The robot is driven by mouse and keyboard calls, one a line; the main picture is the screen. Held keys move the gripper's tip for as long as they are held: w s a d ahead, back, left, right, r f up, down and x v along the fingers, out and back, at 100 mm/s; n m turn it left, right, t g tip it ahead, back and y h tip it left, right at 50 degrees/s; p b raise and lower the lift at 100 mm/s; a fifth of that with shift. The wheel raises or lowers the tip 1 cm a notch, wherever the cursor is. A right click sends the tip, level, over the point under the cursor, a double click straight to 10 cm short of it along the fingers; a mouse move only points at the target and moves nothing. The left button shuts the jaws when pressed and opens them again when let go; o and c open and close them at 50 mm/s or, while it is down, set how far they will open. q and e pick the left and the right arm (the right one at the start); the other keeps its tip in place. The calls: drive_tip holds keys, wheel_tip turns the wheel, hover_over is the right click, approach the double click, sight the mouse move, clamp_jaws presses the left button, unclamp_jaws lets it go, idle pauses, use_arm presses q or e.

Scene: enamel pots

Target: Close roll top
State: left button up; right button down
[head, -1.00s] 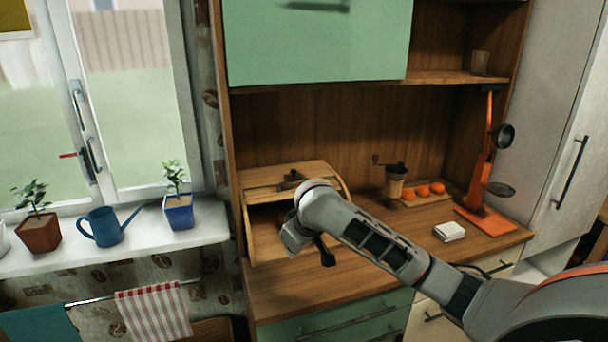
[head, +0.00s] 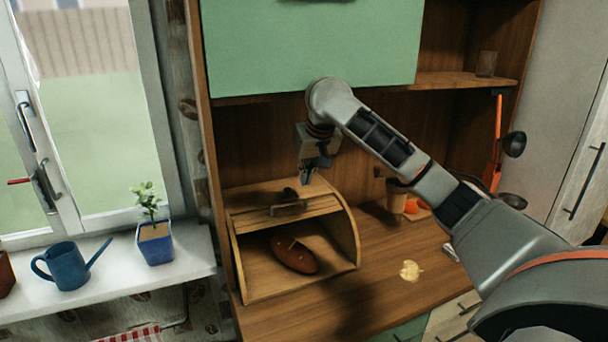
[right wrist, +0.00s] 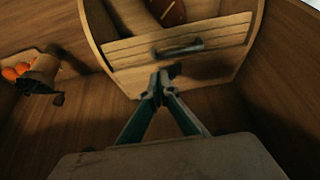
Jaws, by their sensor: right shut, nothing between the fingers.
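The wooden bread box (head: 352,240) stands on the counter with its slatted roll top (head: 262,216) pushed up and back, so its front is open. A brown loaf (head: 294,254) lies inside. The roll top's dark handle (head: 288,209) is near its front edge; it also shows in the right wrist view (right wrist: 178,48). My right gripper (head: 307,180) is shut and empty, above and behind the handle near the top of the box. In the right wrist view its fingertips (right wrist: 164,76) point at the roll top just short of the handle. My left gripper is not in view.
A green cabinet door (head: 310,45) hangs above my right arm. The counter (head: 385,285) before the box is mostly clear.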

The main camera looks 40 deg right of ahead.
hover_over(302, 209)
wheel_tip(302, 209, down, 5)
drive_tip(key=shift+s+a+f, duration=0.1)
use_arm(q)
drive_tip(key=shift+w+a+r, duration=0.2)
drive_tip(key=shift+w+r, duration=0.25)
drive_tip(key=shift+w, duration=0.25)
use_arm(e)
drive_tip(key=shift+w+f, duration=0.35)
drive_tip(key=shift+f, duration=0.25)
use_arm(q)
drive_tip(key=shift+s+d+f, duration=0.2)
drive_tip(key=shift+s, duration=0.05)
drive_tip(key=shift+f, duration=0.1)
use_arm(e)
drive_tip(key=shift+s+f, duration=0.1)
drive_tip(key=shift+s, duration=0.05)
